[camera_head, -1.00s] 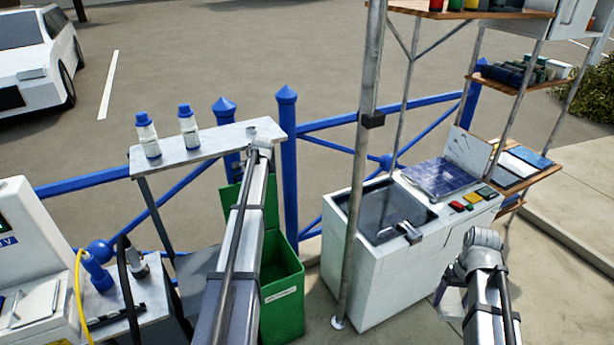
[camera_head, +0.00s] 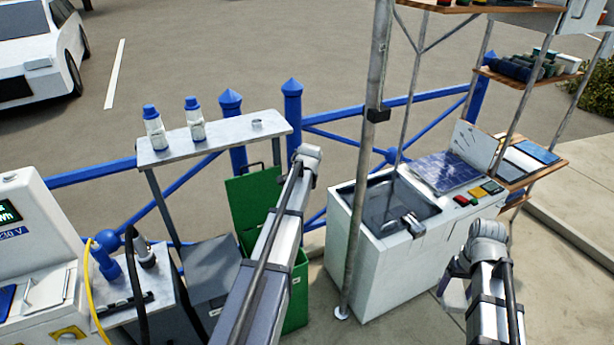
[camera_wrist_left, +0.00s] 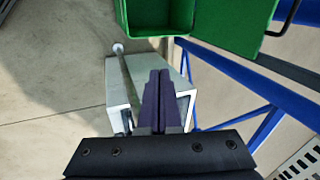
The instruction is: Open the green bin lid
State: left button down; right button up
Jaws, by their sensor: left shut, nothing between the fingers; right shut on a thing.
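The green bin (camera_head: 295,290) stands below the blue fence, partly hidden behind my left arm. Its green lid (camera_head: 255,205) stands raised and upright at the back, with a dark handle at its top edge. In the left wrist view the open bin (camera_wrist_left: 158,18) is at the top, and the lid (camera_wrist_left: 235,22) is to its right with its handle. My left gripper (camera_wrist_left: 160,75) is shut and empty, apart from bin and lid in that view. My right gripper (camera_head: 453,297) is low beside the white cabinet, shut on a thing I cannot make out.
A white cabinet (camera_head: 385,265) with a basin and a metal pole (camera_head: 368,150) stand right of the bin. A shelf (camera_head: 215,140) with two blue-capped bottles is at left. A grey box (camera_head: 212,270) stands left of the bin. Blue fence rails run behind.

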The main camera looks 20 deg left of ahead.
pick_arm(q)
jog(key=s+d+f+n+g+h, duration=0.1)
jog(key=s+d, duration=0.6)
jog(key=d, duration=0.2)
jog(key=s+d+f, duration=0.1)
jog(key=s+d, duration=0.5)
jog(key=d, duration=0.4)
pick_arm(e)
jog(key=shift+f+b, duration=0.45)
jog(key=shift+f, duration=0.35)
jog(key=shift+f+b, duration=0.25)
jog(key=shift+b, duration=0.25)
pick_arm(q)
jog(key=s+d+n+g, duration=0.1)
jog(key=s+d, duration=0.5)
jog(key=s, duration=0.3)
jog(key=s+d+f+n+g, duration=0.1)
jog(key=s+d, duration=0.4)
jog(key=s, duration=0.4)
jog(key=shift+s+d+f+h, duration=0.15)
jog(key=shift+s+d+h, duration=0.15)
jog(key=shift+s+d, duration=0.1)
pick_arm(e)
jog(key=shift+a, duration=0.15)
